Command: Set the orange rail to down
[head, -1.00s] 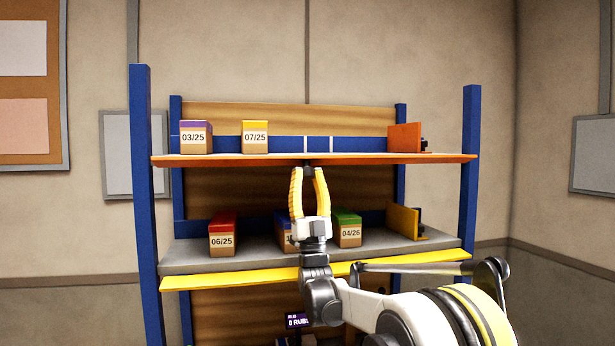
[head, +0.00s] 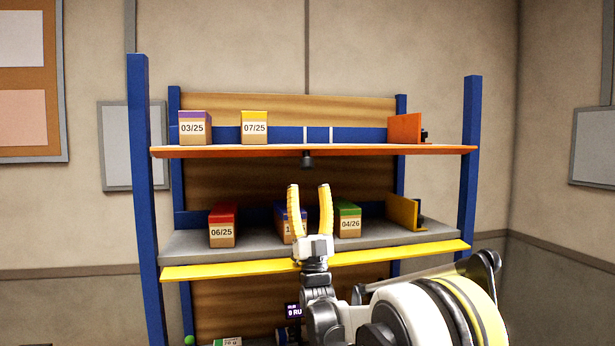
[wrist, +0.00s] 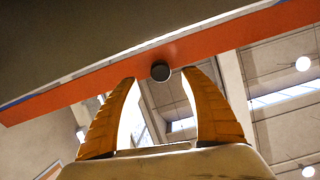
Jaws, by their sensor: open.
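The orange rail (head: 400,149) runs along the front edge of the upper shelf and shows as a thin, nearly flat strip. A dark round knob (head: 307,160) hangs under its middle. In the wrist view the orange rail (wrist: 90,86) crosses overhead, with the knob (wrist: 160,71) lined up between the fingertips. My gripper (head: 308,188) is open and empty, its yellow fingers pointing up. In the head view it is below the knob, with a visible gap. My gripper also shows in the wrist view (wrist: 160,85).
A yellow rail (head: 400,256) slopes down along the lower shelf's front. Boxes stand on both shelves, including 03/25 (head: 194,128), 07/25 (head: 254,128), 06/25 (head: 221,228) and 04/26 (head: 348,222). My gripper partly hides a blue-topped box. Blue posts (head: 472,165) flank the shelves.

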